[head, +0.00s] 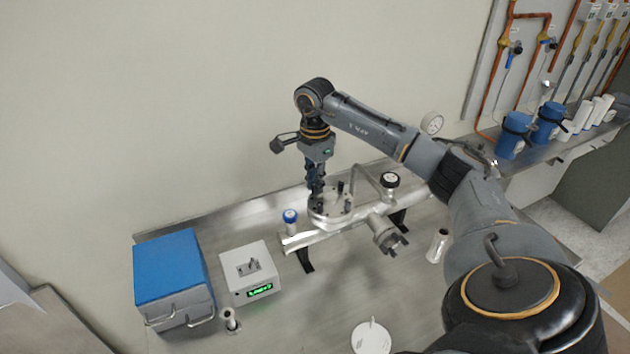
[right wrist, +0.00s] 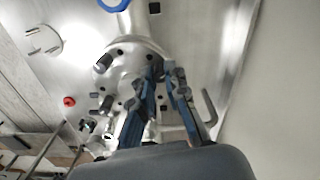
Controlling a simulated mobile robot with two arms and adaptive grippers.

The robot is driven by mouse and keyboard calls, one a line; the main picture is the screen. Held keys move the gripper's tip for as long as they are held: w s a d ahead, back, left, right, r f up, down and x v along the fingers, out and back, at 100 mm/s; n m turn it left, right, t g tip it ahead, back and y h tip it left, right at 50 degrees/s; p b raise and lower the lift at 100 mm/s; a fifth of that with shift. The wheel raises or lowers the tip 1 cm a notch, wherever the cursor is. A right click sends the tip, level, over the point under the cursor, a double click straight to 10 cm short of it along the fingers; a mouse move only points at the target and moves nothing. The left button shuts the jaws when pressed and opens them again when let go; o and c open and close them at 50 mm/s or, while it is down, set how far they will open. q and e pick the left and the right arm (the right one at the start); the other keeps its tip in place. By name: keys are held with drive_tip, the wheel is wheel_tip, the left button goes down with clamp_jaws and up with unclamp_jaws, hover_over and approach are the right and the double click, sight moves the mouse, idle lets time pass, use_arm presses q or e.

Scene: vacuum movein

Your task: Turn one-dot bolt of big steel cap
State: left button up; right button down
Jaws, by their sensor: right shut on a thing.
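The big steel cap (head: 328,218) is a round metal flange with dark upright bolts around its rim, on the steel vessel on the bench. It also shows in the right wrist view (right wrist: 126,58), with a dark bolt (right wrist: 103,63) at its left rim. My right gripper (head: 316,197) points down onto the cap's left part. Its blue fingers (right wrist: 164,72) are shut at the cap's rim on a bolt, which they mostly hide. Dot marks are too small to read, so I cannot tell which bolt it is. My left gripper is not in view.
A blue-lidded box (head: 168,270) and a white device with a green display (head: 250,268) stand at the left. A blue-knobbed valve (head: 290,217) and a black-knobbed one (head: 390,180) flank the cap. A white round lid (head: 371,338) lies in front. The bench's front middle is mostly clear.

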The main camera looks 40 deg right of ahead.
drive_tip(key=m, duration=0.4)
drive_tip(key=shift+m, duration=0.3)
drive_tip(key=m, duration=1.2)
drive_tip(key=shift+r+m, duration=0.1)
drive_tip(key=shift+m, duration=0.2)
drive_tip(key=m, duration=1)
drive_tip(key=shift+p, duration=0.3)
drive_tip(key=m, duration=0.3)
drive_tip(key=shift+m, duration=0.3)
drive_tip(key=shift+m+p, duration=0.4)
drive_tip(key=shift+m, duration=1.4)
